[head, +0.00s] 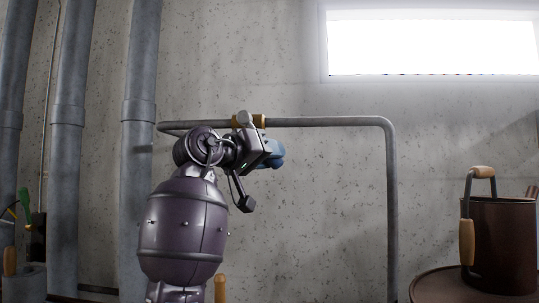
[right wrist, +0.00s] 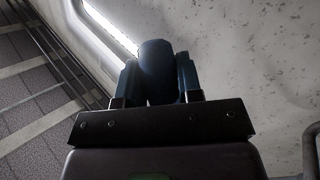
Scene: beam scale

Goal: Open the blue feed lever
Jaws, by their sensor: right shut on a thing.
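The blue feed lever (head: 274,155) shows in the head view just right of my right gripper (head: 264,152), below a brass valve fitting (head: 250,120) on a grey pipe. My right gripper and wrist hide most of the lever. In the right wrist view the blue lever (right wrist: 157,70) stands between the two fingers of my right gripper (right wrist: 157,82), which are shut on it. My left gripper is in neither view.
The grey pipe (head: 330,122) runs along the concrete wall and bends down at the right. A brown pot (head: 503,240) with wooden handles stands on a round brown surface (head: 440,287) at lower right. Thick vertical pipes (head: 140,100) stand at left.

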